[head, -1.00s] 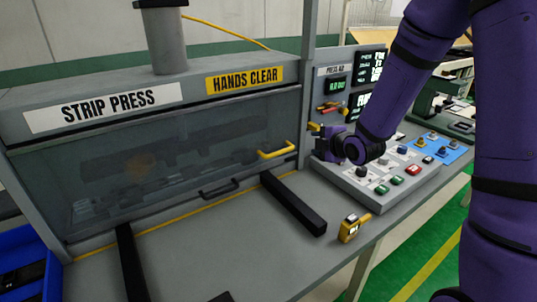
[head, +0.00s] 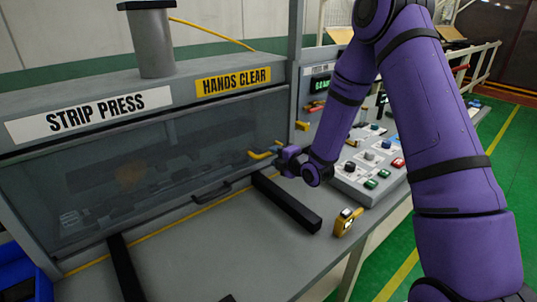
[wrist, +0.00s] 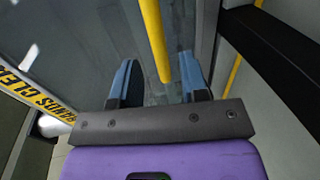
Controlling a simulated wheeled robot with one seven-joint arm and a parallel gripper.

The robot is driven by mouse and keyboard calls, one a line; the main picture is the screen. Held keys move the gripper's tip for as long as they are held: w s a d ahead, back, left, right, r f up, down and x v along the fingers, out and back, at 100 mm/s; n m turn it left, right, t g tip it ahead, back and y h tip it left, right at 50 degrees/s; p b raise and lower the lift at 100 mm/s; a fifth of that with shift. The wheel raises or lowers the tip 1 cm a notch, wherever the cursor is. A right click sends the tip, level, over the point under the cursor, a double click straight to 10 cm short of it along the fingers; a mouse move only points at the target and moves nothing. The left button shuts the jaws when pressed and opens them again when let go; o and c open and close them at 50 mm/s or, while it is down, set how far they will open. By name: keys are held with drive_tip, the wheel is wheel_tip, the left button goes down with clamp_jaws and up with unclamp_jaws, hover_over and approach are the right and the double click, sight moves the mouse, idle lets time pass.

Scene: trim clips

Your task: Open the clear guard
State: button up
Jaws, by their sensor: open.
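The clear guard (head: 150,180) is a see-through panel across the front of the strip press, and it is down. A yellow handle (head: 261,155) juts from its right side. My gripper (head: 280,149) is at the right end of this handle, with its fingers partly hidden in the head view. In the wrist view, my gripper (wrist: 160,78) is open, with one blue-grey finger on each side of the yellow handle (wrist: 154,38). The bar runs into the gap between the fingers. I cannot tell whether either finger touches it.
A dark handle (head: 212,191) sits low on the press front. Black rails (head: 288,204) stick out over the bench. A yellow device (head: 347,222) stands on the bench near the front edge. A button panel (head: 368,165) is to the right, partly behind my arm.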

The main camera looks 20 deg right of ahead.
sight(269, 153)
drive_tip(key=shift+x, duration=2.15)
clamp_jaws()
